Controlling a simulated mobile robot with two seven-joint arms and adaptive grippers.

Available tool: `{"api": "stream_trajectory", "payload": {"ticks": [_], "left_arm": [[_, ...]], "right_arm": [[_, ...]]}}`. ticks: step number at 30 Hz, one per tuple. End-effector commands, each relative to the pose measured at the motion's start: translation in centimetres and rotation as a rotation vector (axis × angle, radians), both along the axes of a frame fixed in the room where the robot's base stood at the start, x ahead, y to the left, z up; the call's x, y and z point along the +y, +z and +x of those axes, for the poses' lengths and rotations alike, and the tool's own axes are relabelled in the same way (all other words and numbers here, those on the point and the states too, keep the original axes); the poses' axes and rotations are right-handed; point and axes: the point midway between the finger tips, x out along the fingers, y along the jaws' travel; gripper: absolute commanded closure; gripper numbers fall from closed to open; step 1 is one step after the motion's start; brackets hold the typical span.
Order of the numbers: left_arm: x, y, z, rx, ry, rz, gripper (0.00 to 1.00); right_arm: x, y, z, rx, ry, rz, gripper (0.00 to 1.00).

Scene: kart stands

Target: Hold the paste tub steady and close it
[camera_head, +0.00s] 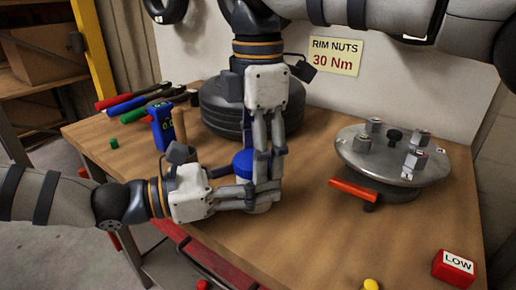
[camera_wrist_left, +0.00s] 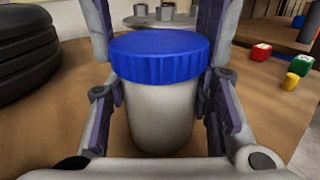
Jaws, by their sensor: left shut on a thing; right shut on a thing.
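The paste tub (camera_wrist_left: 159,112) is a white tub standing upright on the wooden bench, with a blue ribbed lid (camera_wrist_left: 160,58) sitting level on top. In the head view the lid (camera_head: 243,163) shows partly behind my right gripper's fingers. My left gripper (camera_head: 262,198) comes in low from the left and is shut around the tub's body. My right gripper (camera_head: 264,178) points down from above and is shut on the blue lid. In the left wrist view fingers stand on both sides of the tub. Whether the lid is fully seated cannot be seen.
A black tyre (camera_head: 222,106) stands behind the grippers. A round metal hub (camera_head: 392,155) with nuts and a red-handled tool (camera_head: 354,190) lie to the right. A blue meter (camera_head: 162,126) is at left. A red LOW block (camera_head: 455,268) sits front right. The front middle bench is mostly clear.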

Motion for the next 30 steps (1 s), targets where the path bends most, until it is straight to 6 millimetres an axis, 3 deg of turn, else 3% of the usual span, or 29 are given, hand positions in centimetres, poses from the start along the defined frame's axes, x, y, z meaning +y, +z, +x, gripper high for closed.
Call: {"api": "stream_trajectory", "payload": {"ticks": [4, 5, 7, 16, 24, 30], "left_arm": [[0.0, 0.2, 0.1, -0.002, 0.0, -0.004, 1.0], [0.0, 0.2, 0.1, -0.003, 0.0, -0.004, 1.0], [0.0, 0.2, 0.1, -0.003, 0.0, -0.004, 1.0], [0.0, 0.2, 0.0, -0.003, 0.0, -0.003, 1.0], [0.0, 0.2, 0.0, -0.003, 0.0, -0.003, 1.0], [0.0, 0.2, 0.0, -0.003, 0.0, -0.003, 1.0]], "right_arm": [[-0.1, -0.2, -0.1, 0.005, 0.001, -0.004, 0.68], [0.0, -0.3, -0.1, 0.006, 0.001, -0.004, 0.39], [0.0, -0.2, -0.1, 0.005, 0.001, -0.004, 0.26], [0.0, 0.0, 0.0, 0.001, 0.001, -0.002, 0.26], [0.0, 3.6, 0.1, -0.002, -0.001, -0.001, 0.26], [0.0, 4.5, 0.0, 0.001, 0.001, -0.002, 0.26]]}}
